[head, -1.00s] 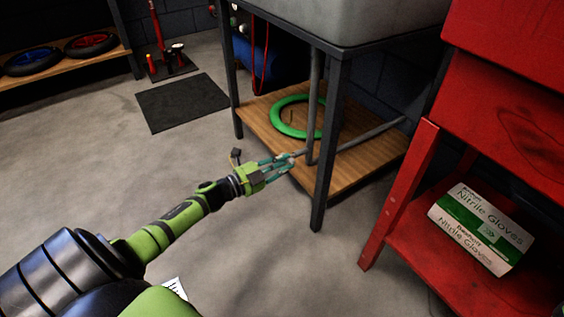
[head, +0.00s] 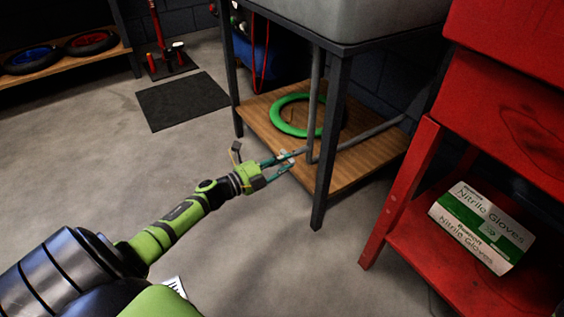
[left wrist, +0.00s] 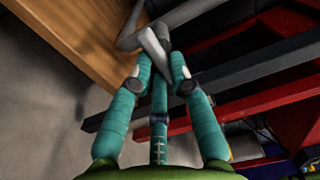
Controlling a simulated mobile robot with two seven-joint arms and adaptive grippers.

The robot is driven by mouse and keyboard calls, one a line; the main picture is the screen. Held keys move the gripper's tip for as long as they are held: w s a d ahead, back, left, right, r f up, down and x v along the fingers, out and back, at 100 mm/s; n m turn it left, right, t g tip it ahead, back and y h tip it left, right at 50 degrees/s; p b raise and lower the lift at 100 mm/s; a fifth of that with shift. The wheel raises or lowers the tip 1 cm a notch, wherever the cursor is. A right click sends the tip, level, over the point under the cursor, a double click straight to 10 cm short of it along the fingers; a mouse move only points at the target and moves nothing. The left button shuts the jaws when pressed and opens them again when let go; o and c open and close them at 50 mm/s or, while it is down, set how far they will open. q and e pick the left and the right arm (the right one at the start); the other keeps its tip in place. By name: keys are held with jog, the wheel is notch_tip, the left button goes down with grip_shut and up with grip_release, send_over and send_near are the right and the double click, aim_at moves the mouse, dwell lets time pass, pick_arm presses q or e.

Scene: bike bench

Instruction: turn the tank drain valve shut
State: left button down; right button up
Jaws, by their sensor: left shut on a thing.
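The grey tank (head: 350,18) stands on a dark metal frame, and its drain pipe (head: 315,95) runs down to a bend above the wooden shelf. My left gripper (head: 287,158) is at the pipe's low front end, beside the frame's front leg. In the left wrist view its teal fingers (left wrist: 158,72) are shut on a light grey valve lever (left wrist: 154,46), which lies between the fingertips. The grey pipe (left wrist: 165,25) passes just beyond the lever. The valve body is too small to make out in the head view. My right gripper is not in view.
A green ring (head: 285,128) lies on the wooden shelf (head: 350,172). The frame's front leg (head: 327,165) is close to my gripper. A red cabinet (head: 408,185) with a glove box (head: 482,228) stands to the right.

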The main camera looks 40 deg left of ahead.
pick_arm(q)
jog(key=c, duration=1.1)
grip_release()
jog(key=shift+c, duration=0.2)
jog(key=v, duration=1.2)
jog(key=shift+r, duration=0.15)
